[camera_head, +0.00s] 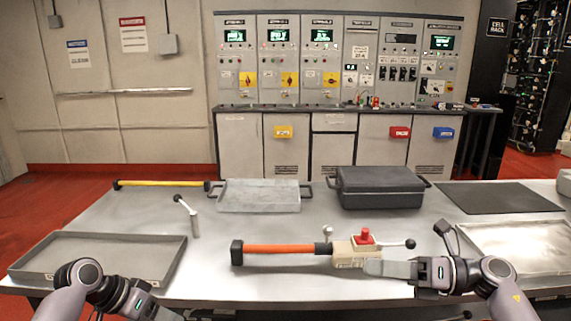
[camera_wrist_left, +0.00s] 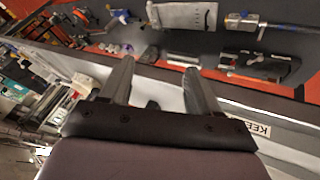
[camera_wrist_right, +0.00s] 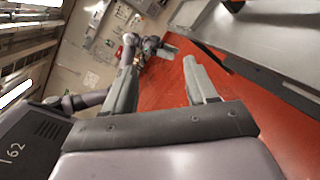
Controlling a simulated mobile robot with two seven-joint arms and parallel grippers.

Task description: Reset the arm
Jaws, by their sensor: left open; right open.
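My right arm (camera_head: 490,270) comes in at the lower right and is folded so that its gripper (camera_head: 375,267) points left along the table's front edge. The gripper overlaps the lower edge of a cream control box with a red button (camera_head: 352,250) in the head view; I cannot tell contact. In the right wrist view its fingers (camera_wrist_right: 160,60) are apart and empty. My left arm (camera_head: 85,280) is bent at the lower left, its gripper mostly cut off by the bottom edge. In the left wrist view its fingers (camera_wrist_left: 158,72) are apart with nothing between them.
A grey tray (camera_head: 130,257), flat case (camera_head: 258,196), black case (camera_head: 380,188), dark mat (camera_head: 495,198) and right tray (camera_head: 515,245) are on the table. A small upright lever (camera_head: 194,225) stands mid-left. Red floor surrounds the table.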

